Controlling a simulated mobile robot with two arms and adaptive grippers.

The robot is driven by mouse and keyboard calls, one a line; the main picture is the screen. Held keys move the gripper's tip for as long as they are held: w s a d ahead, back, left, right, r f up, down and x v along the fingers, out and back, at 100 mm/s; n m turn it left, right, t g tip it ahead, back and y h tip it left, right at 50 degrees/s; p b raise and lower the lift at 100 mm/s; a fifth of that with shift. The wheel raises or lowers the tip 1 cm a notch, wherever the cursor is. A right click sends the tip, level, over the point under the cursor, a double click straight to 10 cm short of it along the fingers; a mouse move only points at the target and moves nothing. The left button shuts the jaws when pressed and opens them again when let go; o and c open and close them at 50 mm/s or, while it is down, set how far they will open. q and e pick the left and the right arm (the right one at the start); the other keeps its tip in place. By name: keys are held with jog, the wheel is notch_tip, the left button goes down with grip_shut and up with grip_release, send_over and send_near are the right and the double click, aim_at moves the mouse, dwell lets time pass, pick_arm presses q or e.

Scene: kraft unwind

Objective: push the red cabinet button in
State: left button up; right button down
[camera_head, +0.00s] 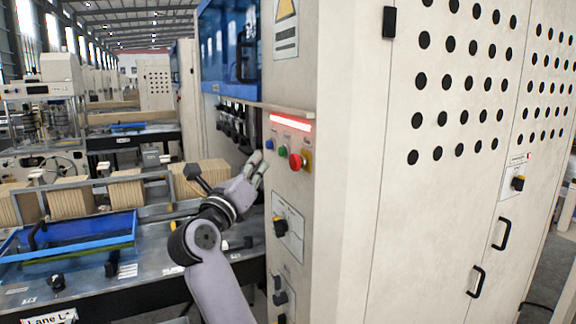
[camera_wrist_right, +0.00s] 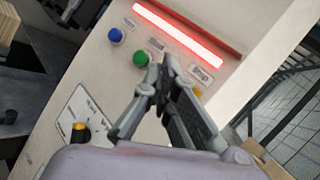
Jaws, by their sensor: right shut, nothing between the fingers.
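The red button (camera_head: 297,161) sits on a yellow plate (camera_head: 307,160) on the narrow front face of the beige cabinet (camera_head: 340,200), under a lit red strip. My right gripper (camera_head: 259,162) is shut and empty. In the right wrist view the shut fingertips (camera_wrist_right: 162,65) lie over the panel between the green button (camera_wrist_right: 140,58) and the Stop label (camera_wrist_right: 200,73). The fingers hide the red button there; only a bit of yellow shows. My left gripper is not in view.
A blue button (camera_head: 270,144) and the green button sit left of the red one. A black-knobbed switch (camera_head: 280,226) is below. A ledge (camera_head: 285,110) juts out above the lit strip. A bench with a blue tray (camera_head: 75,238) stands at left.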

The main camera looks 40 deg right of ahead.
jog(key=shift+w+a, duration=0.25)
jog(key=shift+a, duration=0.65)
